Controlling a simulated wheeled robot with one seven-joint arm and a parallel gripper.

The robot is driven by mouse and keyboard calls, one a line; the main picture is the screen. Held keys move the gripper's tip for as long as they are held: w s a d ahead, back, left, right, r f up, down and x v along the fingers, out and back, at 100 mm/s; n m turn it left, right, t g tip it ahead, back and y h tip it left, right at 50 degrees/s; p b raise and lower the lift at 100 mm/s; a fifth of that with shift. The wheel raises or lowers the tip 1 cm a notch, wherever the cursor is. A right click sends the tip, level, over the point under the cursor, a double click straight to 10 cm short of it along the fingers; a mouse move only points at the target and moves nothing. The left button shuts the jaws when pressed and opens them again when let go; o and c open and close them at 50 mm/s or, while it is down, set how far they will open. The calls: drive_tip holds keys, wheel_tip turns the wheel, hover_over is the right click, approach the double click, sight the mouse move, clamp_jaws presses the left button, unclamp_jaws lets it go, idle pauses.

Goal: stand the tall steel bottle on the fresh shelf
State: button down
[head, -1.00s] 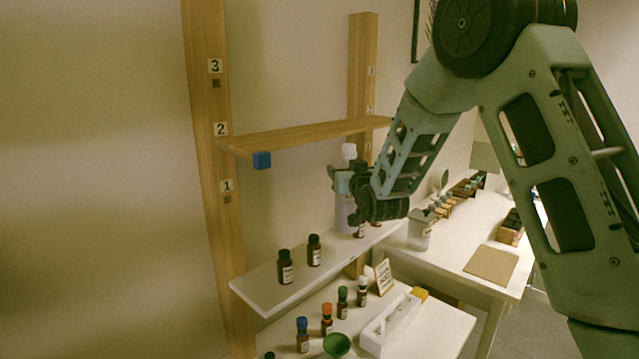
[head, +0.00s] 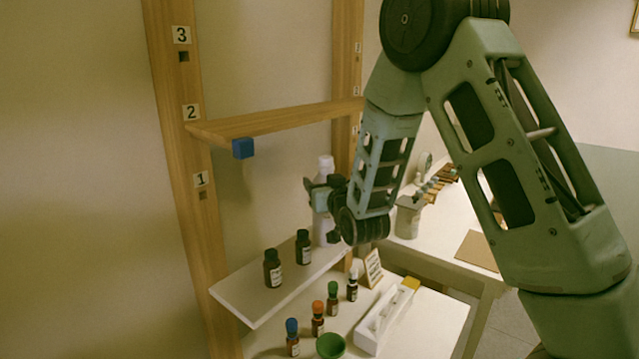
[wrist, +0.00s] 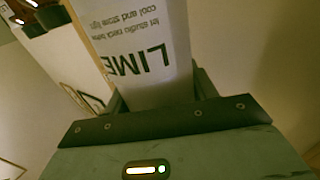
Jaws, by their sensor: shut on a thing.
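A tall pale bottle (head: 324,230) with a white cap is upright in my gripper (head: 322,195). Its label reads LIME, upside down in the wrist view (wrist: 150,60). My gripper is shut around the bottle's upper body. The bottle's lower end is over the white shelf board (head: 250,300), behind two dark bottles (head: 273,268) (head: 303,247). I cannot tell whether its base touches the board. I see no readable "fresh" name on any shelf.
Below are several small bottles with coloured caps, a green bowl (head: 331,345), a white tray (head: 372,330) and a small sign (head: 373,268). The white shelf's front left end is bare.

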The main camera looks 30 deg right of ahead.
drive_tip(key=shift+s+r, duration=0.15)
drive_tip(key=shift+r, duration=0.05)
drive_tip(key=shift+f, duration=0.2)
drive_tip(key=c, duration=0.8)
unclamp_jaws()
drive_tip(key=o, duration=0.3)
drive_tip(key=shift+o, duration=0.2)
drive_tip(key=s+a+b, duration=0.2)
drive_tip(key=s+b, duration=0.9)
drive_tip(key=b, duration=0.5)
drive_tip(key=shift+s, duration=0.4)
